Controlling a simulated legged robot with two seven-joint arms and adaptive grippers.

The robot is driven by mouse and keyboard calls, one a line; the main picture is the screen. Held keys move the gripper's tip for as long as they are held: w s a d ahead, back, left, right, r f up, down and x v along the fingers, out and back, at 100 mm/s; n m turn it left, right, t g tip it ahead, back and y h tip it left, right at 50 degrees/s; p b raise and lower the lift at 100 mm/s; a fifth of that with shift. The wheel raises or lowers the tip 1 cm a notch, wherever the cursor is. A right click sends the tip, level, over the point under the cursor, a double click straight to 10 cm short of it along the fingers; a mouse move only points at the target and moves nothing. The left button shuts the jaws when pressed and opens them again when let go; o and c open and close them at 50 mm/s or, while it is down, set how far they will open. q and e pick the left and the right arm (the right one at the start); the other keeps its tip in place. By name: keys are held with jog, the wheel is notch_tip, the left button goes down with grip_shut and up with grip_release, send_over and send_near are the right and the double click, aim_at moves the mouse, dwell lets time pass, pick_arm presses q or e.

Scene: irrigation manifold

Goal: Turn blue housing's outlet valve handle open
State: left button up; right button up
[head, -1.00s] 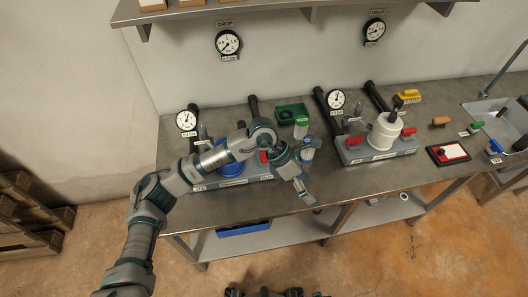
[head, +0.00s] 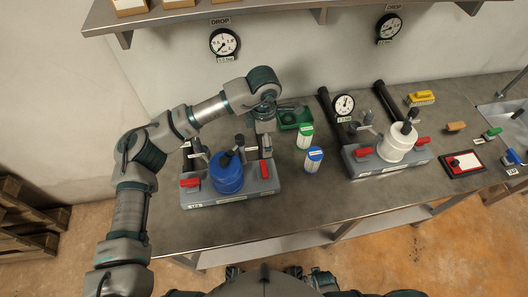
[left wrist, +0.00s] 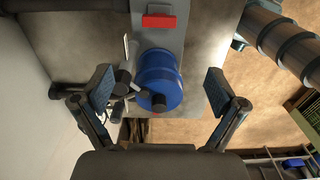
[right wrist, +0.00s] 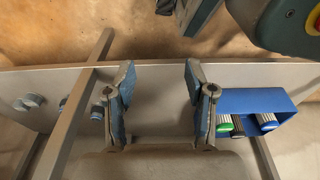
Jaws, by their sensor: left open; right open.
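The blue housing (head: 227,175) stands on a grey base (head: 232,197) at the left of the bench. A red valve handle (head: 264,169) is at the base's right end, set across the base; it also shows in the left wrist view (left wrist: 158,22). Another red handle (head: 190,183) at the left end lies along the base. My left gripper (head: 266,147) is open and empty, just behind the right-end handle and above the base. In the left wrist view its fingers (left wrist: 158,88) straddle the picture of the blue housing without touching it. My right gripper (right wrist: 158,90) is open and empty.
Green-topped (head: 305,136) and blue-topped (head: 313,159) cartridges stand right of the base, near a green tray (head: 292,120). A white housing (head: 396,146) with red handles is farther right. A blue bin (right wrist: 255,98) with cartridges shows beyond my right gripper.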

pick_arm(q)
send_over(264, 168)
notch_tip(264, 168, down, 8)
notch_tip(264, 168, down, 8)
jog(key=shift+f, duration=0.65)
jog(key=shift+c, duration=1.2)
jog(key=c, duration=0.9)
pick_arm(e)
jog(key=shift+s+f, duration=0.1)
jog(key=shift+s, duration=0.65)
